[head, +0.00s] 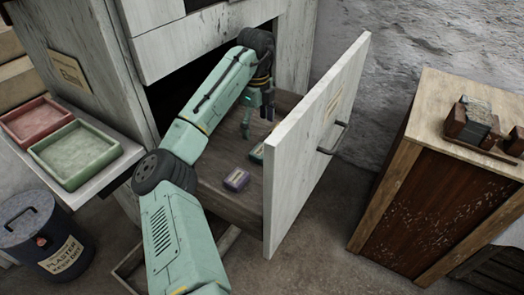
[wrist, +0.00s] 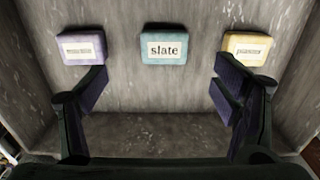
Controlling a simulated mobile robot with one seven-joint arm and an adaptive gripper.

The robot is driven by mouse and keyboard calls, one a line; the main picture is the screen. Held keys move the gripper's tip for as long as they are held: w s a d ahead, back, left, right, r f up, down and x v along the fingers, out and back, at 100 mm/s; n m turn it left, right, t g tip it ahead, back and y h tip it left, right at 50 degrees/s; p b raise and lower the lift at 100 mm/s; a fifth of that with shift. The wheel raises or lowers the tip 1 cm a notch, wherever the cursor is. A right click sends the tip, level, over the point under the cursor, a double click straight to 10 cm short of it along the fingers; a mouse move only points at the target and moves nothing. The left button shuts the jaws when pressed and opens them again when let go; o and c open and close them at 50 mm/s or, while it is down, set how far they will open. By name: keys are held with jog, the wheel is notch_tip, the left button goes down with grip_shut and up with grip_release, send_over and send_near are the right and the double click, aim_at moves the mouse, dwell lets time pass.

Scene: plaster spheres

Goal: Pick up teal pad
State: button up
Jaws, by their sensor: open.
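The teal pad (wrist: 163,46) lies on the drawer floor in the wrist view, with a white label reading "slate". It sits between a purple pad (wrist: 83,48) on the left and a yellow pad (wrist: 245,48) on the right. My gripper (wrist: 160,85) is open and empty, its two fingers spread wide, with the teal pad ahead of the gap between them. In the head view my gripper (head: 257,125) reaches down into the open drawer. There the teal pad (head: 257,151) shows only in part beside the drawer front, and the purple pad (head: 236,180) lies nearer.
The drawer front (head: 315,140) stands up close to the right of the pads. A red tray (head: 38,121) and a green tray (head: 76,153) sit on a side shelf at left. A wooden cabinet (head: 440,165) stands at right. The drawer floor around the pads is clear.

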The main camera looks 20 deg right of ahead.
send_over(259, 149)
jog(key=f, duration=0.4)
jog(key=shift+s+a+f+b, duration=0.15)
jog(key=shift+a+f+b, duration=0.05)
jog(key=shift+f+b, duration=0.15)
jog(key=shift+d+f+p, duration=0.15)
jog(key=shift+f, duration=1.15)
jog(key=shift+d+f+p, duration=0.1)
jog(key=shift+f+p, duration=0.05)
jog(key=shift+f, duration=1.15)
jog(key=shift+c, duration=0.4)
jog(key=c, duration=0.9)
jog(key=shift+r, duration=0.1)
jog(key=shift+r, duration=0.45)
notch_tip(259, 149, up, 2)
jog(key=shift+r, duration=0.2)
jog(key=s+a, duration=0.2)
jog(key=s, duration=0.3)
jog(key=s+a+r, duration=0.1)
jog(key=s+a, duration=0.1)
jog(key=s, duration=0.2)
jog(key=s+a, duration=0.2)
jog(key=s, duration=0.3)
jog(key=shift+s+r, duration=0.3)
jog(key=shift+s, duration=0.05)
